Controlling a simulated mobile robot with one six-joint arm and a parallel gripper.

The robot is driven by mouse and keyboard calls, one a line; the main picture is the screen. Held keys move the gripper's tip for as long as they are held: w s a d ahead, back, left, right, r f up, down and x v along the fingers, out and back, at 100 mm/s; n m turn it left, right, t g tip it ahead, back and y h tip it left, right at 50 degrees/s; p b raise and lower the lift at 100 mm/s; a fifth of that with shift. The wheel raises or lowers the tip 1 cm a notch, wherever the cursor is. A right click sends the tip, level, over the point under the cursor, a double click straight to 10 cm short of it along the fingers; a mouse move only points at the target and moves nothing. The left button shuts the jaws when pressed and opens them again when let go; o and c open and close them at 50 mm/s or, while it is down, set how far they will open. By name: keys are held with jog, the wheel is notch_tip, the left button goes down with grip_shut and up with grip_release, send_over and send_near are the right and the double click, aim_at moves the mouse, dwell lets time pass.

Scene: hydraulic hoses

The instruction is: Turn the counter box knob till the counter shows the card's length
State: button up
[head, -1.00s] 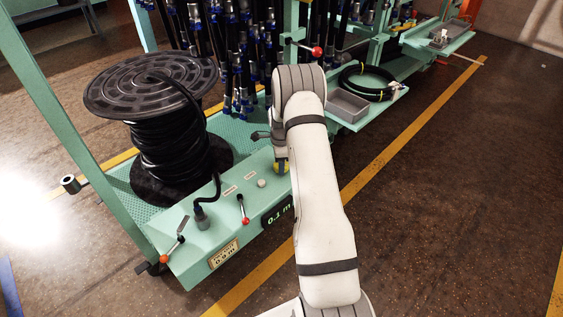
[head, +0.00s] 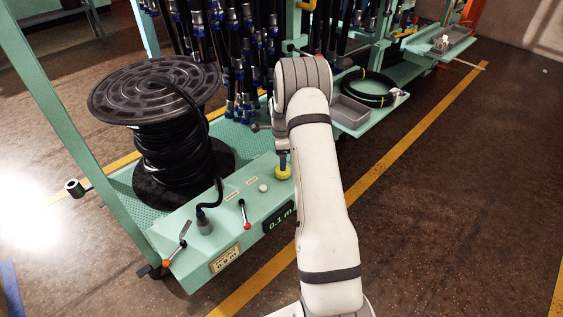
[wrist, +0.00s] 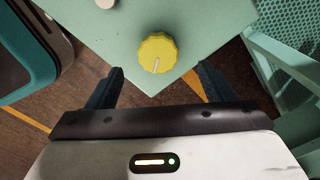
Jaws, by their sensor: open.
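The yellow ribbed knob (head: 283,173) sits on top of the green counter box (head: 225,222), partly behind my arm in the head view. In the wrist view the knob (wrist: 158,53) shows whole, with a pale pointer line toward the bottom of the picture. My gripper (wrist: 160,80) is open and empty. Its fingers are spread wider than the knob, one toward each side, and the knob shows beyond them, apparently untouched. The counter display (head: 280,217) on the box front reads 0.1 m. The card (head: 225,259) left of it seems to read 0.8 m, but its small print is unclear.
Red-tipped levers (head: 244,214) and a pale button (head: 263,188) stand on the box top. A black hose reel (head: 165,130) stands behind. Hanging hoses (head: 240,60) and a grey tray (head: 350,110) are farther back. The floor at right is clear.

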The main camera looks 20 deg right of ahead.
jog(key=shift+r, duration=0.85)
